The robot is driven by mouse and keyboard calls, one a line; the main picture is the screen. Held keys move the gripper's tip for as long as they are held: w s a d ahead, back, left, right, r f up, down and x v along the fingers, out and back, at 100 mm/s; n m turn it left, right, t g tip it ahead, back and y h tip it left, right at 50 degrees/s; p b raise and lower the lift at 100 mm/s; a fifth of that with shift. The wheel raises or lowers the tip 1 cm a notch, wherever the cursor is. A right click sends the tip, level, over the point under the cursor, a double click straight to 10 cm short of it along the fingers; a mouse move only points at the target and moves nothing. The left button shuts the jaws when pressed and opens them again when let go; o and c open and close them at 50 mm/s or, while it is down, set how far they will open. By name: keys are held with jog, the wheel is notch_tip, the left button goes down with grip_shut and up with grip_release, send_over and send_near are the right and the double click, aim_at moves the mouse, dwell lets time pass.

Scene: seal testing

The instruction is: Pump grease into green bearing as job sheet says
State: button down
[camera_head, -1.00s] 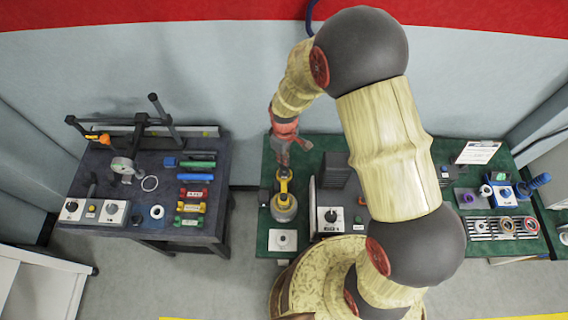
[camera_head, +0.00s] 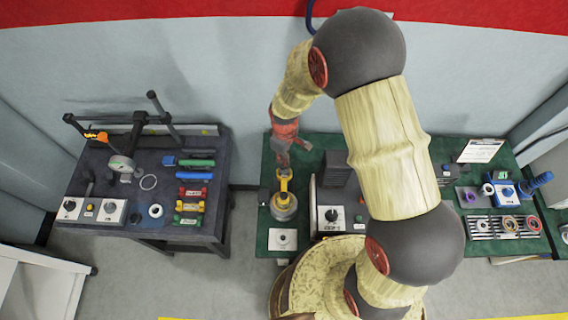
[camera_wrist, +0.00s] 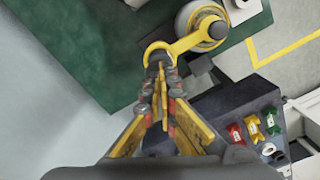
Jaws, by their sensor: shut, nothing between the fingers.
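A yellow lever (camera_head: 284,184) with a ring-shaped end sits on a round silver-grey pot (camera_head: 284,208), which looks like the grease pump, at the left of the green bench. In the wrist view, the lever (camera_wrist: 190,40) reaches from the pot to my fingertips. My gripper (camera_head: 283,166) points down at the lever's ring end. In the wrist view, my gripper (camera_wrist: 160,66) is shut with nothing held, its tips overlapping the ring; I cannot tell whether they touch. A white sheet (camera_head: 480,150), perhaps the job sheet, is at the back right, its text unreadable. I cannot pick out a green bearing.
A grey box with a black knob (camera_head: 331,217) and an upright panel (camera_head: 312,205) stand right of the pot. A rack with several rings (camera_head: 484,236) and a blue device (camera_head: 506,195) are at the right. A dark table (camera_head: 145,205) with coloured parts stands left, across a gap.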

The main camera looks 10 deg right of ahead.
jog(key=shift+f+b, duration=0.8)
jog(key=shift+f, duration=0.5)
jog(key=shift+r, duration=0.2)
jog(key=shift+r+p, duration=1.3)
jog(key=shift+r, duration=0.7)
jog(key=shift+f, duration=0.2)
